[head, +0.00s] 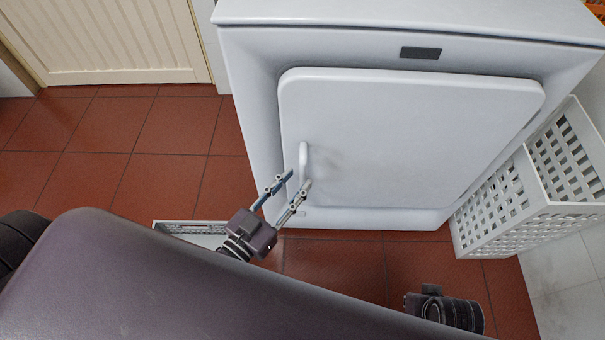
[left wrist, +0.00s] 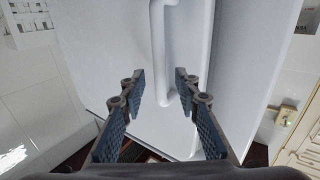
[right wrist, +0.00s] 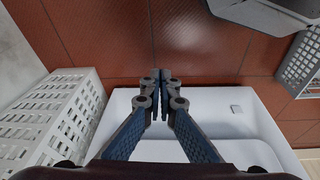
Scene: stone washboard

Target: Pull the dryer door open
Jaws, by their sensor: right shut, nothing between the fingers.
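The white dryer (head: 255,100) stands ahead of me, its pale door (head: 400,130) looking shut. A vertical white handle (head: 303,160) is near the door's left edge. My left gripper (head: 299,178) is open at the lower part of the handle. In the left wrist view, the handle (left wrist: 158,45) runs down between the two open fingers (left wrist: 160,88), with visible gaps; I cannot tell whether either finger touches it. In the right wrist view, my right gripper (right wrist: 163,75) is shut and empty, over a white surface and red floor. Its fingers are not visible in the head view.
A white perforated basket (head: 500,205) stands close to the dryer's right side. A low pale box (head: 190,232) lies on the floor below my left gripper. Red tiled floor (head: 170,180) is clear left of the dryer, up to a cream panelled door (head: 105,40).

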